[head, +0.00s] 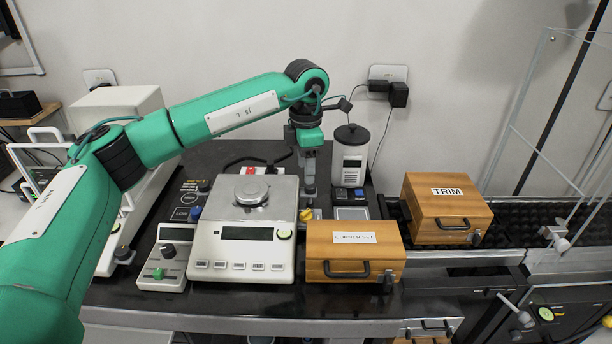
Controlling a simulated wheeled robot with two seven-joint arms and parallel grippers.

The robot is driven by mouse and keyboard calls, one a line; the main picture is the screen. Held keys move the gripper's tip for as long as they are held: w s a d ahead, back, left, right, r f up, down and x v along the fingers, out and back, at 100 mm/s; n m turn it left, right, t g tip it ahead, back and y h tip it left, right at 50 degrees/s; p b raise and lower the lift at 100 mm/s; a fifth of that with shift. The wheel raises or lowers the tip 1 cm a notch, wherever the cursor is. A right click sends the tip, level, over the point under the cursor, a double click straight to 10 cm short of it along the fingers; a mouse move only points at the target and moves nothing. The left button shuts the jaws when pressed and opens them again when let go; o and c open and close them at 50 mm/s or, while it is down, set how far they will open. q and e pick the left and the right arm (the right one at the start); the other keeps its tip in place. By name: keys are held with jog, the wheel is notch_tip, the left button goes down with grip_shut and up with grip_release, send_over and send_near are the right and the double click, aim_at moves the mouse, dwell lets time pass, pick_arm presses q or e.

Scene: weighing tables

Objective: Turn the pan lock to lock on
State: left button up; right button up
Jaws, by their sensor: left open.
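The balance (240,250) stands on the black bench, with a round metal pan (251,190) on top and a display and button row in front. A small yellow knob (306,214) shows at its right side; I take it for the pan lock, but cannot read its marking or setting. My left gripper (309,196) points down just above and behind the yellow knob, jaws open and empty. I cannot tell whether the fingers touch the knob. My right gripper is not in view.
A wooden box labelled CORNER SET (353,247) stands close right of the knob. A wooden box labelled TRIM (445,208) is farther right. A black-lidded canister (350,158) stands behind.

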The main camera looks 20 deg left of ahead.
aim_at(312, 215)
pick_arm(q)
jog(key=shift+c, duration=0.4)
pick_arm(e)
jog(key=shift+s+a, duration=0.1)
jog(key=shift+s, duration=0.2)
